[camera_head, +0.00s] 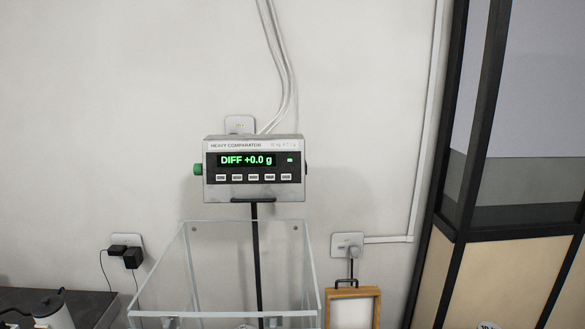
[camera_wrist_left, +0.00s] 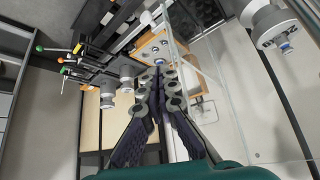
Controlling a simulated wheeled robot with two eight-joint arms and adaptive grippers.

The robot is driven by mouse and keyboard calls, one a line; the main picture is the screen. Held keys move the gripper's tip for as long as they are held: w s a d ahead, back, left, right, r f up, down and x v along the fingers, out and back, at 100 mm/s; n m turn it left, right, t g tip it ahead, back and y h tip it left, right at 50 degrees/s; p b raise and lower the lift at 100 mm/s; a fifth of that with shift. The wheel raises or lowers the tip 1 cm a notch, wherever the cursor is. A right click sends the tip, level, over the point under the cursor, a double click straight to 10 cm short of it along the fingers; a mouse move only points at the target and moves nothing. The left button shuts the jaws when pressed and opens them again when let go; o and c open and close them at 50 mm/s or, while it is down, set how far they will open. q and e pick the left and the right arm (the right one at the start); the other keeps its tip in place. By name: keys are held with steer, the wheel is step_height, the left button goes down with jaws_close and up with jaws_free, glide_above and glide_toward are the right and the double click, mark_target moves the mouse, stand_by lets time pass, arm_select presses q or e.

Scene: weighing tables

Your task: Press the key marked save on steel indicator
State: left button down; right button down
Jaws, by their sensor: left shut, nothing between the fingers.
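The steel indicator (camera_head: 255,194) stands on a dark post in the middle of the head view. It is marked HEAVY COMPARATOR, and its green display (camera_head: 246,160) reads "DIFF +0.0 g". A row of several small light keys (camera_head: 253,177) runs below the display; their labels are too small to read surely, so I cannot tell which is marked save. My left gripper (camera_wrist_left: 158,76) shows in the left wrist view, with its fingers together and nothing between them. Neither gripper shows in the head view, and the indicator's keys are not seen in the wrist view.
A clear-walled glass enclosure (camera_head: 149,278) stands below and in front of the indicator. A wooden-framed box (camera_head: 376,309) is right of it. A dark table (camera_head: 92,304) is at lower left. A dark-framed partition (camera_head: 463,180) bounds the right. The wall around the indicator is mostly bare.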

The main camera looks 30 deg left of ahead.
arm_select(q)
step_height(320, 180, up, 19)
steer(key=w+a+n+p, duration=0.1)
steer(key=w+n+p, duration=0.15)
steer(key=p, duration=1.45)
steer(key=w+a+r+n+t+y, duration=0.4)
steer(key=w+a+r+n+t, duration=1.1)
steer(key=w+n, duration=0.6)
steer(key=shift+a+r+n+y, duration=0.4)
steer(key=shift+a+r, duration=0.95)
steer(key=shift+r, duration=0.4)
